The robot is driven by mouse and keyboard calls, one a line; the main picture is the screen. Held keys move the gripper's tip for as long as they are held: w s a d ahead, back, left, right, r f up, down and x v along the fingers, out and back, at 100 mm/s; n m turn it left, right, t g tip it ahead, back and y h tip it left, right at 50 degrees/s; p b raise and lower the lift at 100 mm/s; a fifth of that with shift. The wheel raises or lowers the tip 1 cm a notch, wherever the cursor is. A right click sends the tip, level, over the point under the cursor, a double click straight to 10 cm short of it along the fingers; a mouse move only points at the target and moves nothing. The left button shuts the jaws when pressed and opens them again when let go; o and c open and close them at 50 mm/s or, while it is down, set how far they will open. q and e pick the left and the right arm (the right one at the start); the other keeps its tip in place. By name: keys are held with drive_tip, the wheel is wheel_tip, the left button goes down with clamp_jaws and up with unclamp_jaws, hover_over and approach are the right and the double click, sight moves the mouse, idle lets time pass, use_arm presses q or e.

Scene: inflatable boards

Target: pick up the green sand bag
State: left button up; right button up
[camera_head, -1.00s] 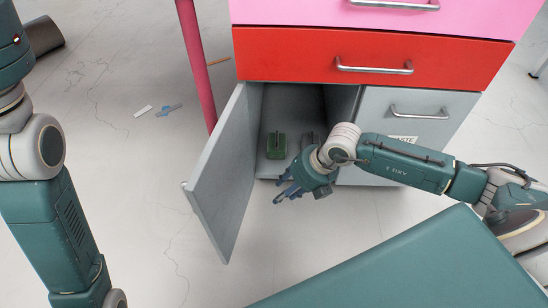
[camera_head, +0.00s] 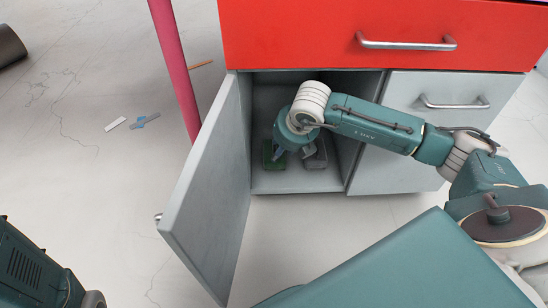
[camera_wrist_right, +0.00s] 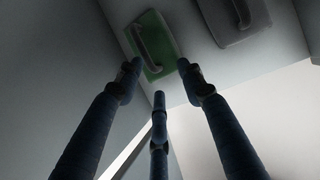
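The green sand bag (camera_head: 268,155) lies on the floor of the open grey cabinet compartment, partly hidden behind my right gripper (camera_head: 279,153) in the head view. In the right wrist view the green sand bag (camera_wrist_right: 153,44) shows its handle, and the fingers of my right gripper (camera_wrist_right: 160,82) are spread apart and empty just short of it. One finger seems to overlap its edge in the picture; I cannot tell whether they touch. My left gripper is out of view; only part of my left arm shows at the lower left.
A grey sand bag (camera_head: 315,156) lies just right of the green one. The open cabinet door (camera_head: 207,190) stands to the left, and the compartment's side wall (camera_head: 363,120) is to the right. A red drawer (camera_head: 300,38) is above.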

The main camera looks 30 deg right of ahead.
sight(274, 146)
drive_tip(key=shift+w, duration=0.55)
drive_tip(key=w+b, duration=0.2)
drive_tip(key=shift+w+f, duration=0.1)
drive_tip(key=shift+w, duration=0.3)
drive_tip(key=b+x, duration=0.1)
drive_tip(key=x, duration=0.1)
drive_tip(key=shift+f+b, duration=0.3)
drive_tip(key=shift+f, duration=0.1)
drive_tip(key=shift+w+r, duration=0.1)
drive_tip(key=shift+c, duration=0.5)
clamp_jaws()
drive_tip(key=shift+r, duration=0.1)
